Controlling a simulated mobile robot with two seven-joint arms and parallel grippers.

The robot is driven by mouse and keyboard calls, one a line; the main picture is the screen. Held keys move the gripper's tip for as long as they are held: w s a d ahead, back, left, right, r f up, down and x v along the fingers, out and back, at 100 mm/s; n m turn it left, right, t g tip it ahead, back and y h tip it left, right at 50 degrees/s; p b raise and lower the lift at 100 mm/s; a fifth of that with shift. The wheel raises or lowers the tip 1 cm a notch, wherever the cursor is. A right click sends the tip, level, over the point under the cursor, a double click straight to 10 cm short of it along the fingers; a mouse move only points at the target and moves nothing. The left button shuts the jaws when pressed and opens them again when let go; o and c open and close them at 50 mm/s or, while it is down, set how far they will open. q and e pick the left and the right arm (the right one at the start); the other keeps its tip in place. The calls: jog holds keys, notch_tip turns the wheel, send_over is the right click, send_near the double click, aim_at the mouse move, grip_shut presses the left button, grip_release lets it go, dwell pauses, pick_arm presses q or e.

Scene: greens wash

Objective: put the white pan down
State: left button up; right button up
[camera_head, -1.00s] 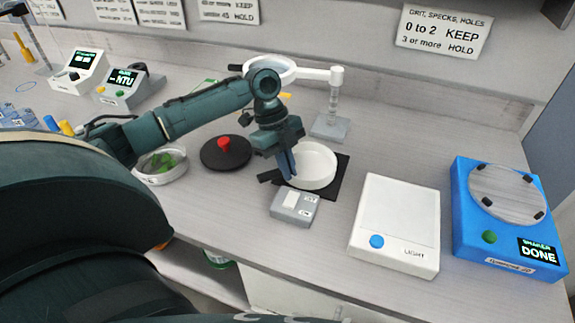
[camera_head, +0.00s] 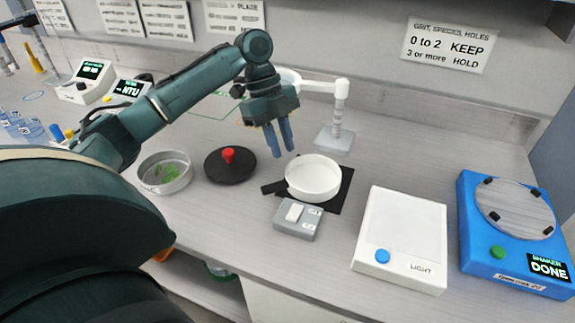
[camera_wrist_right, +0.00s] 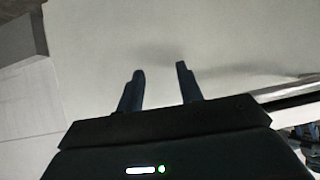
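The white pan (camera_head: 314,178) sits flat on a black mat (camera_head: 338,196) on the counter, its dark handle (camera_head: 273,187) pointing left. My left gripper (camera_head: 279,152) is above and behind the pan's left side, fingers pointing down with a gap between them. It is empty and apart from the pan and handle. My right gripper (camera_wrist_right: 160,88) shows only in the right wrist view. Its two fingers stand apart with nothing between them, facing a plain pale surface.
A grey switch box (camera_head: 297,220) stands in front of the mat. Left are a black lid with red knob (camera_head: 230,165) and a dish of greens (camera_head: 165,173). A magnifier stand (camera_head: 335,136) is behind. Right are a white light box (camera_head: 402,235) and blue shaker (camera_head: 510,235).

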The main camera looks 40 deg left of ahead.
pick_arm(q)
jog(key=shift+v, duration=1.55)
